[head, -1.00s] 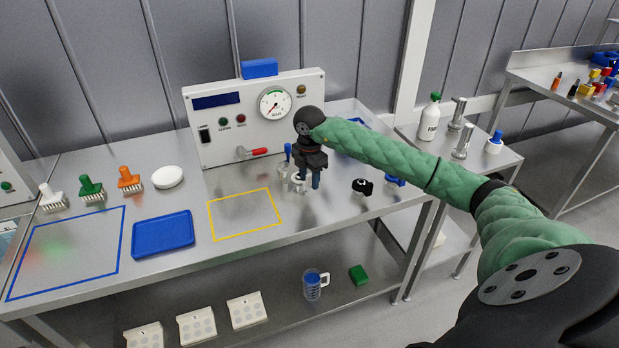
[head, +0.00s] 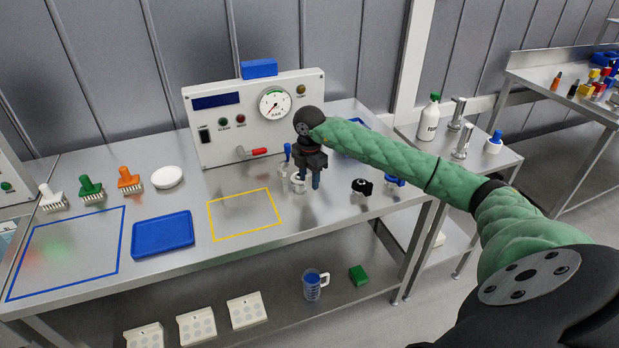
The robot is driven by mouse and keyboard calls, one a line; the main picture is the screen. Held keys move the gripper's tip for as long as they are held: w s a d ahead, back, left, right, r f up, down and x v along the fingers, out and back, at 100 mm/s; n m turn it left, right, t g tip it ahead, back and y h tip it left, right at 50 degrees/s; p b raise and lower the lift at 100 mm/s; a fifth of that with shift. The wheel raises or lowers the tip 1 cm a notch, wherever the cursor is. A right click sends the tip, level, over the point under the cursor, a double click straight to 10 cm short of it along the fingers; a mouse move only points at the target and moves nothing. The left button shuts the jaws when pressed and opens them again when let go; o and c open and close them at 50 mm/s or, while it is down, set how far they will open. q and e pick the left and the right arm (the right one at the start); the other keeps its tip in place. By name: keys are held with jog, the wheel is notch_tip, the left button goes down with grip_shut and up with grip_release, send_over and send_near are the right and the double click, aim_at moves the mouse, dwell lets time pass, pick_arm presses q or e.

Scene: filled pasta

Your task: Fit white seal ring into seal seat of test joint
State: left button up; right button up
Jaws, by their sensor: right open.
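My right gripper (head: 306,186) points down over the bench, in front of the gauge panel. It is open, with its dark fingers around or just beside a small white round part (head: 298,185). The gripper partly hides this part, and I cannot tell whether it is the seal ring or the test joint. Another small pale part (head: 283,171) stands just left of it, below a blue upright piece (head: 287,151). I cannot make out a seal seat. My left gripper is not in view.
The gauge panel (head: 222,130) with a red-handled lever (head: 258,152) stands behind. A black fitting (head: 361,187) and a blue part (head: 394,180) lie to the right. A blue tray (head: 163,234) and brushes are left. The yellow-outlined area (head: 240,210) is clear.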

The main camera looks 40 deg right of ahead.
jog(key=shift+w+d+r, duration=0.1)
jog(key=shift+w+r, duration=0.05)
jog(key=shift+r, duration=0.15)
jog(key=shift+r+p, duration=1.4)
jog(key=shift+r, duration=1.85)
